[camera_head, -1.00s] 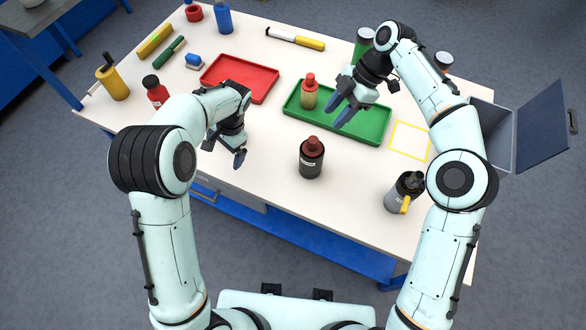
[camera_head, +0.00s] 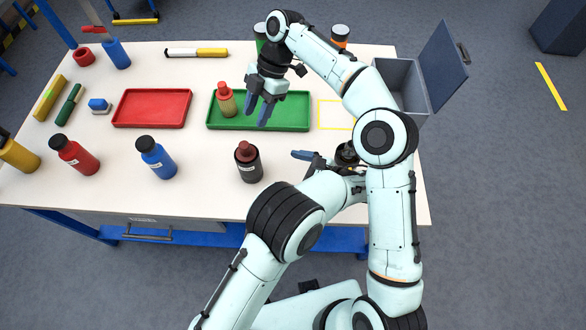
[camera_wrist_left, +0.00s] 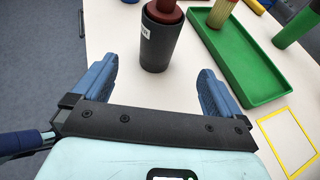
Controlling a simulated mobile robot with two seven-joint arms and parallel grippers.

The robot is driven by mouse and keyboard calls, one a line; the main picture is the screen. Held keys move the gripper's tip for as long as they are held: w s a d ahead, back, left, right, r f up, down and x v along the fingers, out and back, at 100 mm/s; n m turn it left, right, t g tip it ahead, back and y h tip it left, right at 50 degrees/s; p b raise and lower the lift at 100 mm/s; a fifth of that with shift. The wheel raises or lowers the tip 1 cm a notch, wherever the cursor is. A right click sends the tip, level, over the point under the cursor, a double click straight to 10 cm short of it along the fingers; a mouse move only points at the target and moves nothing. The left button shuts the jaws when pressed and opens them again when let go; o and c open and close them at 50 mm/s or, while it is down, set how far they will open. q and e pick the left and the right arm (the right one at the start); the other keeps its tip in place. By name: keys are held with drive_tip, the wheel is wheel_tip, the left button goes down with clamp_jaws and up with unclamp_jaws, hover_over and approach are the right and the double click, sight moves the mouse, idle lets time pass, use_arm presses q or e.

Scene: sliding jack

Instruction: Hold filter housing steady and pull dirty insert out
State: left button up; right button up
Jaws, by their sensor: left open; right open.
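The filter housing (camera_head: 249,170) is a dark grey cylinder standing upright near the table's front. The dirty insert (camera_head: 246,150) sits in it, with its dark red-brown top showing. My left gripper (camera_head: 304,158) is open and empty, to the right of the housing. In the left wrist view the housing (camera_wrist_left: 158,45) stands ahead of the open fingers, apart from them. A tan insert with a red cap (camera_head: 226,101) stands in the green tray (camera_head: 290,120). My right gripper (camera_head: 258,109) is open above that tray, right of the tan insert, holding nothing.
A grey bin (camera_head: 402,85) with an open lid stands at the table's right edge. A yellow outlined square (camera_head: 337,113) lies right of the green tray. A red tray (camera_head: 152,108), a blue bottle (camera_head: 155,157) and a red bottle (camera_head: 75,155) stand left of the housing.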

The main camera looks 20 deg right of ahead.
use_arm(q)
drive_tip(key=x, duration=1.2)
drive_tip(key=shift+w+a+f, duration=0.15)
drive_tip(key=shift+a, duration=0.25)
drive_tip(key=c, duration=1.2)
drive_tip(key=shift+o, duration=0.2)
use_arm(e)
drive_tip(key=o, duration=0.3)
drive_tip(key=shift+a, duration=0.1)
drive_tip(key=shift+o, duration=0.2)
drive_tip(key=n+t+h, duration=0.3)
drive_tip(key=n+h, duration=0.2)
drive_tip(key=n, duration=0.2)
approach(244, 144)
wheel_tip(244, 144, down, 11)
drive_tip(key=shift+w+a+r, duration=0.1)
drive_tip(key=shift+w+r, duration=0.05)
drive_tip(key=shift+r, duration=0.05)
